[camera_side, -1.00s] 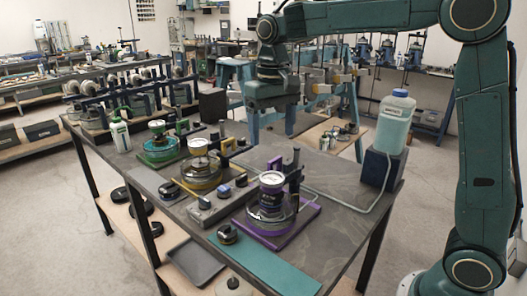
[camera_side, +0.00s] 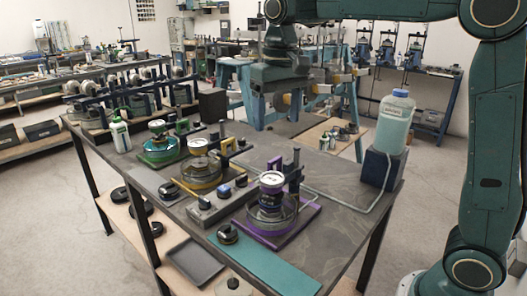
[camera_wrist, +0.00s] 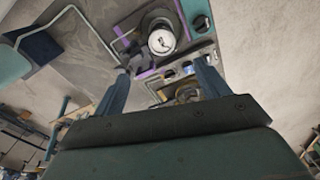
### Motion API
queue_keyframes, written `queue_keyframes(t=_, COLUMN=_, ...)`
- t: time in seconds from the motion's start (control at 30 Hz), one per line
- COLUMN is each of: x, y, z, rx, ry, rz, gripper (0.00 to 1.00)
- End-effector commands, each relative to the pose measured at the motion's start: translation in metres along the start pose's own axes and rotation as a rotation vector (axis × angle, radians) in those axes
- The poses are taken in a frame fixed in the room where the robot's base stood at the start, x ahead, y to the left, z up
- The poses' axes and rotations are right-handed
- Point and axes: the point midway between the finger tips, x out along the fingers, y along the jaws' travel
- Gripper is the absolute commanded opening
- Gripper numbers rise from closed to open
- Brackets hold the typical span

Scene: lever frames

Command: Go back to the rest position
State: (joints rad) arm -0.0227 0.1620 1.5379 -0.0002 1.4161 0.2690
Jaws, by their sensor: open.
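My gripper (camera_side: 278,115) hangs above the back of the grey workbench (camera_side: 330,190), fingers pointing down, open and empty. It is clear of the lever stations. In the wrist view my gripper's two fingers (camera_wrist: 162,82) are spread apart with nothing held between them. The purple station (camera_side: 268,215) with a round gauge on top stands at the front of the bench; its gauge (camera_wrist: 162,41) also shows in the wrist view. A yellow station (camera_side: 203,172) and a green station (camera_side: 160,150) stand farther left.
A translucent bottle with a blue cap (camera_side: 395,120) stands on a dark block (camera_side: 382,168) at the bench's right, with a pale tube running from it. A white-and-green bottle (camera_side: 120,134) stands at the left. A teal mat (camera_side: 265,265) lies along the front edge.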

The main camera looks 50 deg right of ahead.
Motion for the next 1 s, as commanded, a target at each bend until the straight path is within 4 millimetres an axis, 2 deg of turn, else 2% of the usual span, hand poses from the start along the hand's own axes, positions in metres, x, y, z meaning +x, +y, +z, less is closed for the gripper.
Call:
queue_keyframes(t=0.3, x=-0.011, y=0.017, z=0.053, rx=-0.054, ry=0.105, rz=-0.025, gripper=0.75)
queue_keyframes(t=0.53, x=-0.009, y=0.03, z=0.099, rx=-0.102, ry=0.195, rz=-0.041, gripper=0.75)
queue_keyframes(t=0.77, x=0.004, y=0.043, z=0.144, rx=-0.149, ry=0.285, rz=-0.051, gripper=0.75)
queue_keyframes(t=1.0, x=0.027, y=0.056, z=0.186, rx=-0.198, ry=0.379, rz=-0.057, gripper=0.75)
